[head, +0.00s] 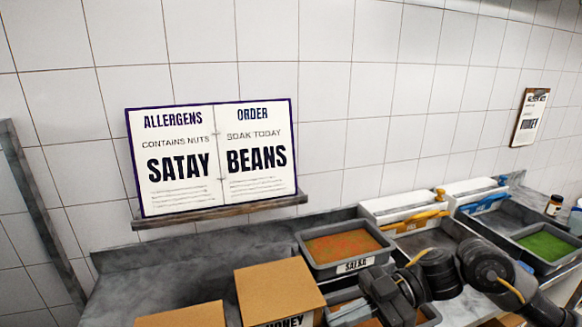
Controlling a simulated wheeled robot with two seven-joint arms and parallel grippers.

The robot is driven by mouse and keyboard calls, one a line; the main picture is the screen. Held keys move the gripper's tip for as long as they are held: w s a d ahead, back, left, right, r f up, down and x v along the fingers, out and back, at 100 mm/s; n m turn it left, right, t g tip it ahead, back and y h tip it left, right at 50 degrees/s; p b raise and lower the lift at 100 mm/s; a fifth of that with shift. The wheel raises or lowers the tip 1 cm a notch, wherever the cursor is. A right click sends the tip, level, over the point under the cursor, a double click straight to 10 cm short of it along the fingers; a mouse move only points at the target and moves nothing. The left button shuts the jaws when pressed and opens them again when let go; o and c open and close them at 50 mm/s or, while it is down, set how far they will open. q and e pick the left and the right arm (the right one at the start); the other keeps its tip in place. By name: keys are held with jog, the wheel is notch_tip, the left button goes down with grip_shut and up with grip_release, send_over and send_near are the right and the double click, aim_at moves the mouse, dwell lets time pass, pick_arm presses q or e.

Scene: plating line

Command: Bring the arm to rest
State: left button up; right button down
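My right arm comes in from the lower right. Its dark gripper (385,300) is low in the picture, in front of the grey tub of orange-red food (311,262) and just right of a cardboard box (280,288). My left gripper is not in view.
A second box (182,316) stands left of the first. An allergens and order board (215,185) rests on a wall ledge (220,215). White containers, a tub of green food (575,259) and a small bottle (553,205) stand right. The counter's back left is bare.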

jog(key=w+a+f+m+t+y, duration=0.2)
jog(key=w+a+f+m+t, duration=0.25)
jog(key=t, duration=0.45)
jog(key=s+d+f+m+t+h, duration=0.1)
jog(key=d+f+m+t+h, duration=0.6)
jog(key=d+f+m+h, duration=0.4)
jog(key=s+d+f+m+g+h, duration=0.25)
jog(key=s+d+f+g, duration=0.2)
jog(key=s+f, duration=0.4)
jog(key=s+d+f+m+g+h, duration=0.25)
jog(key=s+d+f+g, duration=0.2)
jog(key=s, duration=0.75)
notch_tip(320, 180, down, 33)
jog(key=s+b, duration=0.2)
jog(key=b, duration=0.4)
pick_arm(q)
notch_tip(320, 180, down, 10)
jog(key=b, duration=0.4)
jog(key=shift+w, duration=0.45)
pick_arm(e)
jog(key=s+d+f+g, duration=0.1)
jog(key=s+d+f, duration=0.2)
jog(key=s+f, duration=1.3)
notch_tip(320, 180, down, 4)
jog(key=shift+s+r+n+g+h, duration=0.1)
jog(key=shift+s+n+g+h, duration=0.05)
jog(key=shift+n+g+h, duration=0.3)
